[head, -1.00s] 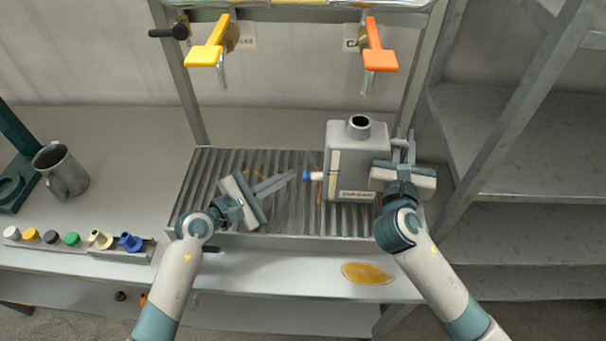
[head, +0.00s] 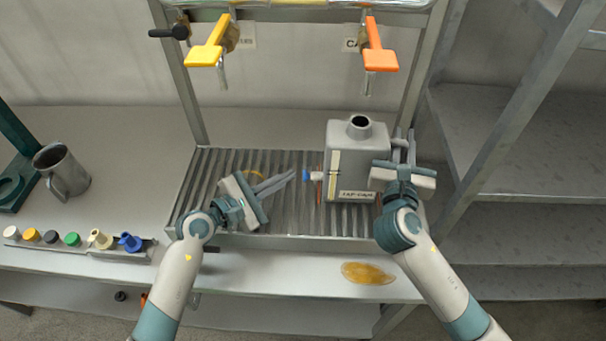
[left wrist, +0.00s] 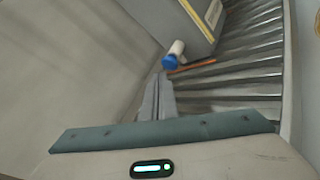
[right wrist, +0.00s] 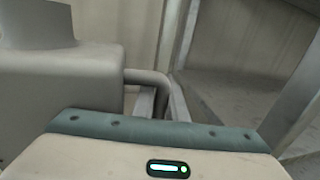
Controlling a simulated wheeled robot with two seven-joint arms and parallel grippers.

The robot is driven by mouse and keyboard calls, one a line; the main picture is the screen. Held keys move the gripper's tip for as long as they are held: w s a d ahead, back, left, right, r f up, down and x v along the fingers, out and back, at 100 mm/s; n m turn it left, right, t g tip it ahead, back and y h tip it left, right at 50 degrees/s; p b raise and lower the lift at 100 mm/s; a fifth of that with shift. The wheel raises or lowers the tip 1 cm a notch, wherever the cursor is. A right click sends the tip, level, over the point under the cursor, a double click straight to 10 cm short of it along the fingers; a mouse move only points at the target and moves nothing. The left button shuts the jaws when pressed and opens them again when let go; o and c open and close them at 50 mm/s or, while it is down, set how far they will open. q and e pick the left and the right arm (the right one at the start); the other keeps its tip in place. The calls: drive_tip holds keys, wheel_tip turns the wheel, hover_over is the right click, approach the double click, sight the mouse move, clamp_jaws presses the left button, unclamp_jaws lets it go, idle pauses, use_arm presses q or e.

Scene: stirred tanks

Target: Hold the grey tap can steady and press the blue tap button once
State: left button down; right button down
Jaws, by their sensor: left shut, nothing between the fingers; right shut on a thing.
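The grey tap can (head: 345,150) stands upright on the slatted drain tray, with a label on its front. Its blue tap button (head: 307,176) sticks out from its left side; it also shows in the left wrist view (left wrist: 171,62). A thin orange streak (left wrist: 192,66) runs from beside the tap towards the slats. My left gripper (head: 293,174) is shut and empty, its tips just left of the button; whether they touch it I cannot tell. My right gripper (head: 404,142) is shut on the can's handle (right wrist: 150,80) at the can's right side.
Yellow (head: 207,54) and orange (head: 379,58) tap levers hang above the drain tray (head: 290,240). A metal mug (head: 62,172) and a row of coloured caps stand at left. An amber puddle (head: 367,273) lies on the front ledge. Metal shelves (head: 530,170) stand at right.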

use_arm(q)
drive_tip(key=shift+s+d, duration=0.2)
drive_tip(key=shift+d, duration=0.85)
use_arm(e)
drive_tip(key=shift+a, duration=0.1)
idle(1.1)
use_arm(q)
drive_tip(key=shift+a, duration=0.1)
drive_tip(key=shift+w+a, duration=0.15)
drive_tip(key=shift+a, duration=0.8)
drive_tip(key=shift+a, duration=0.1)
drive_tip(key=shift+w+a, duration=0.2)
drive_tip(key=shift+a, duration=1)
drive_tip(key=shift+w+a, duration=0.15)
drive_tip(key=shift+a, duration=1.05)
use_arm(e)
drive_tip(key=c, duration=1.7)
unclamp_jaws()
drive_tip(key=shift+s, duration=0.15)
